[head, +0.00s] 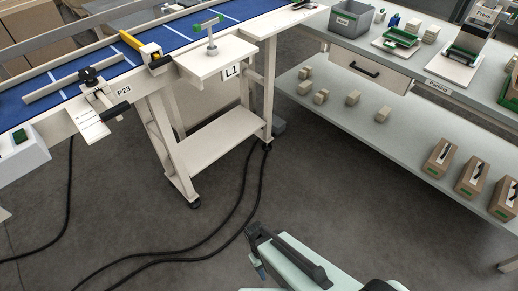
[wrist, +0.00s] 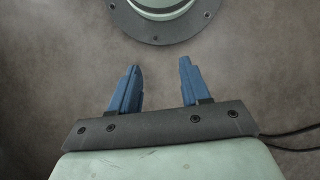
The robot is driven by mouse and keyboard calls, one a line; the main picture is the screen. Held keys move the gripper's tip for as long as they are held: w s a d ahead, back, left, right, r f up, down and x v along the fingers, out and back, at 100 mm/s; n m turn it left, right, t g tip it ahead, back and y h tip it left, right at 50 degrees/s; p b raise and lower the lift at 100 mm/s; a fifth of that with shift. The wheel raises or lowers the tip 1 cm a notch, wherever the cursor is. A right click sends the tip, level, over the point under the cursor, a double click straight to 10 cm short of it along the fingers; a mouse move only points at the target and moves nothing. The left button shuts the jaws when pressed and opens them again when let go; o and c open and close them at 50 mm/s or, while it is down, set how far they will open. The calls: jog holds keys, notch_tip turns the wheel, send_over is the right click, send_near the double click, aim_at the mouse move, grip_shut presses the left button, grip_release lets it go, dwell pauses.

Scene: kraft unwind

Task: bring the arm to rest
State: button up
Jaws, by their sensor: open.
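My gripper (wrist: 161,85) shows in the wrist view with its two blue fingers apart and nothing between them. Below it is the bare grey floor. A dark round flange with a pale green centre (wrist: 157,25), likely part of my own base, lies beyond the fingertips at the top of that view. In the head view, my pale green arm (head: 305,268) is folded low at the bottom middle, over the floor and apart from the tables. The fingers cannot be made out clearly in that view.
A blue conveyor (head: 75,80) runs along the upper left, with a small white stand (head: 215,58) marked L1 beside it. A packing bench (head: 420,70) with a lower shelf (head: 400,130) holding several boxes stands at right. Dark cables (head: 200,250) cross the floor at left; the middle floor is clear.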

jog(key=s+d+f+m+g+y, duration=0.1)
jog(key=s+d+m, duration=0.1)
jog(key=d, duration=0.5)
jog(key=s+d+f+m+g+y, duration=0.1)
jog(key=d+m, duration=0.3)
jog(key=d, duration=0.2)
jog(key=shift+s+d+f+y, duration=0.2)
jog(key=shift+s+d+y, duration=0.1)
jog(key=shift+s+d, duration=0.1)
